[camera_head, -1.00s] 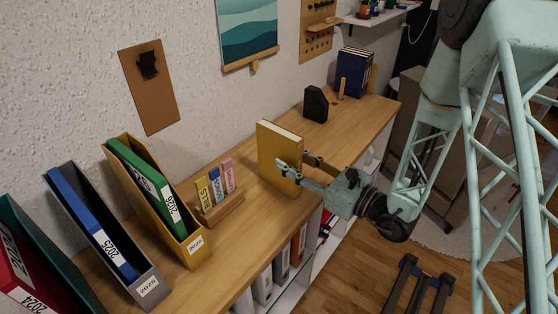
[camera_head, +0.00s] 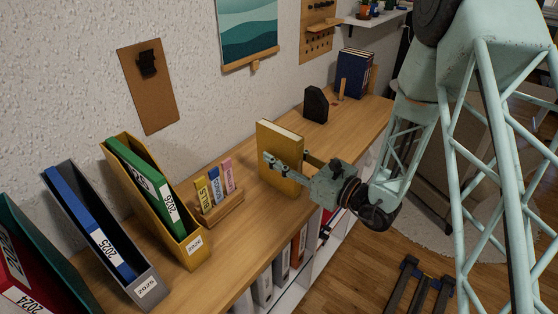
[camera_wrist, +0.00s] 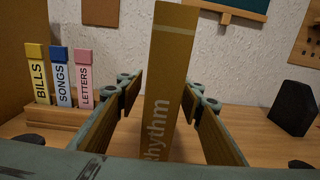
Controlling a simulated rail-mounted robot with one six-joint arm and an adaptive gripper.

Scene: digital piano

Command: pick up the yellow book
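The yellow book (camera_head: 277,150) stands upright on the wooden shelf top, and its spine, lettered "Rhythm", faces me in the wrist view (camera_wrist: 167,90). My gripper (camera_head: 287,164) is open around the book, with one finger on each side of it. In the wrist view, the gripper (camera_wrist: 165,112) shows a gap between the book and each finger pad. The book's lower end is hidden behind the gripper body in the wrist view.
A wooden holder (camera_head: 222,208) with BILLS, SONGS and LETTERS tabs stands left of the book. A black block (camera_head: 316,104) stands behind and to the right. Magazine files with binders fill the left end of the shelf top (camera_head: 232,250). A wall rises behind.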

